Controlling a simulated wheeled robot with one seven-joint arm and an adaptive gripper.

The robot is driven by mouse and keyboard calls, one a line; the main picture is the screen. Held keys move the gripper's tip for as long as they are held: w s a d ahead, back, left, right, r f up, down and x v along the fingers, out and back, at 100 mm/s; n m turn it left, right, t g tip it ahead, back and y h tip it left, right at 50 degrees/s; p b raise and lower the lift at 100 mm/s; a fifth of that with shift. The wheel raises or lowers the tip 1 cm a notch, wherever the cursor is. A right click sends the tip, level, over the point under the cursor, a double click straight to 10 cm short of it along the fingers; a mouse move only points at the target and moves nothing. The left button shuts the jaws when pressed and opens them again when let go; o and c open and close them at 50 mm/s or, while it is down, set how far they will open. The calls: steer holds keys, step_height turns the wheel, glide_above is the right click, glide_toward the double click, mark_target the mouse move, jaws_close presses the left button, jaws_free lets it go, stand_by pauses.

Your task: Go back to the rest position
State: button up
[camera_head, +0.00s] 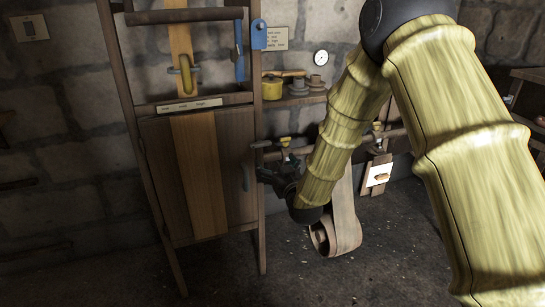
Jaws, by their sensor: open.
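My gripper (282,178) is dark and sits at the end of my yellow-green arm (322,150), near the picture's middle. It is open, and I see nothing held in it. Its fingers point left and up, toward the right post of the wooden frame, below a pipe with a yellow-topped fitting (285,142). A wide tan belt (345,220) hangs behind and below my forearm, looped low around a roller end (320,238). My arm hides part of the belt. I cannot tell whether the gripper touches the post.
A shelf (300,99) with pots and a gauge (321,58) is behind. A white switch plate (379,174) is right. Stone floor (225,275) is clear in front.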

steer(key=s+d+f+m+g+h, duration=0.1)
steer(key=s+d+f+g, duration=0.2)
steer(key=s+f, duration=0.55)
steer(key=s+d+f+g+h, duration=0.15)
steer(key=s+d+f, duration=0.35)
steer(key=f, duration=0.7)
steer(key=s+d+f+m+g+h, duration=0.15)
steer(key=s+f+g, duration=0.25)
steer(key=s+f, duration=0.5)
steer(key=s+d+f+g, duration=0.35)
steer(key=s+f, duration=0.45)
steer(key=s, duration=0.3)
steer(key=s+d+f+m+g+h, duration=0.1)
steer(key=s+d+f+g, duration=0.15)
steer(key=s, duration=0.85)
steer(key=s+d+f+m+g, duration=0.1)
steer(key=s+d+g, duration=0.2)
steer(key=s, duration=0.9)
step_height(320, 180, up, 18)
steer(key=p, duration=1.8)
steer(key=shift+w+h, duration=0.3)
steer(key=shift+w, duration=0.1)
